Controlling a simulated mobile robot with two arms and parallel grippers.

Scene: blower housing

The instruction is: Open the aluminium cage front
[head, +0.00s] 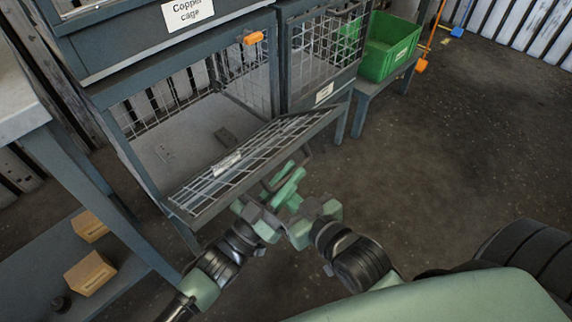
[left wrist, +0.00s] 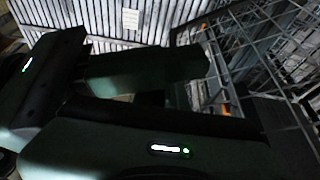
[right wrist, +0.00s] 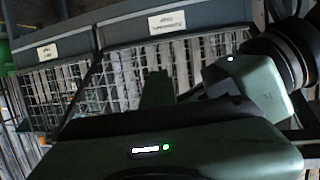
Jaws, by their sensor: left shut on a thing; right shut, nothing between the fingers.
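The mesh cage front (head: 215,187) is tilted down and outward from the lower cage, with a small label on it too small to read. The cage opening (head: 185,120) behind it is exposed, with a dark small object on its floor. My left gripper (head: 284,178) is shut at the front's outer side, on what looks like its dark handle (head: 305,158); the exact grip is partly hidden. My right gripper (head: 293,199) is shut and empty, close beside the left one. The right wrist view shows mesh (right wrist: 150,75) beyond its fingers.
A drawer-like cage labelled "Copper cage" (head: 188,12) is above. An orange latch (head: 253,38) sits on the frame. A second mesh cage (head: 325,50) and a green bin (head: 390,45) stand to the right. A shelf with cardboard boxes (head: 90,272) is at left.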

